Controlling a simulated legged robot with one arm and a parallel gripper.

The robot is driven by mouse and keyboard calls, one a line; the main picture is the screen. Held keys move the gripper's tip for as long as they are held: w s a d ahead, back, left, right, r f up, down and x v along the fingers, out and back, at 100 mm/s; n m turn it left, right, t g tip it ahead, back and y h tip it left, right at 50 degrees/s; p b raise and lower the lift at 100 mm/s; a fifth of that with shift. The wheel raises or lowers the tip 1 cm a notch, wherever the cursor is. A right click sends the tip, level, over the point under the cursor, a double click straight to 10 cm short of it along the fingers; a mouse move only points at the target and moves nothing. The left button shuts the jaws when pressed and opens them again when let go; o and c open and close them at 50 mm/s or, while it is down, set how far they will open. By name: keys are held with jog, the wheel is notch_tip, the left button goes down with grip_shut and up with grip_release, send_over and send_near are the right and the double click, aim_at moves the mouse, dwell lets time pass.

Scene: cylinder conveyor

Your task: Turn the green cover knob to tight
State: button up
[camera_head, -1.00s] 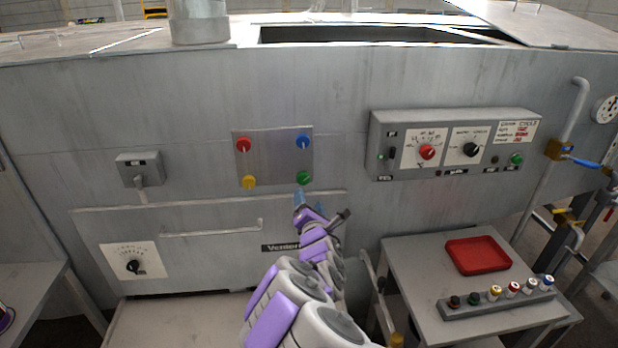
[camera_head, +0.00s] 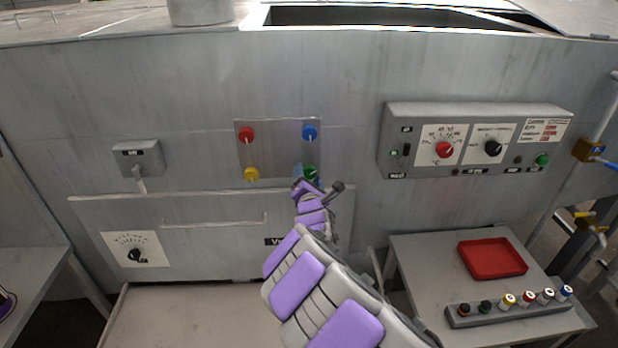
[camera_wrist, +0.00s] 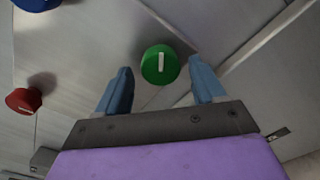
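The green cover knob (camera_head: 310,173) is at the lower right corner of a metal plate (camera_head: 279,150) on the machine's front. In the wrist view the green knob (camera_wrist: 160,65), with a white pointer line nearly upright in the picture, lies between and beyond the two blue fingertips. My gripper (camera_head: 305,183) is open, just below the knob in the head view. It also shows open in the wrist view (camera_wrist: 163,82), with a gap on each side of the knob. I see no contact with it.
The plate also carries a red knob (camera_head: 247,135), a blue knob (camera_head: 310,132) and a yellow knob (camera_head: 251,174). A control box (camera_head: 480,140) juts out at right. Below it, a side table (camera_head: 420,262) bears a red tray (camera_head: 492,258). A door handle (camera_head: 215,222) is left of my arm.

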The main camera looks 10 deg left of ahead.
jog(key=shift+c, duration=0.7)
jog(key=shift+d, duration=0.25)
jog(key=c, duration=0.9)
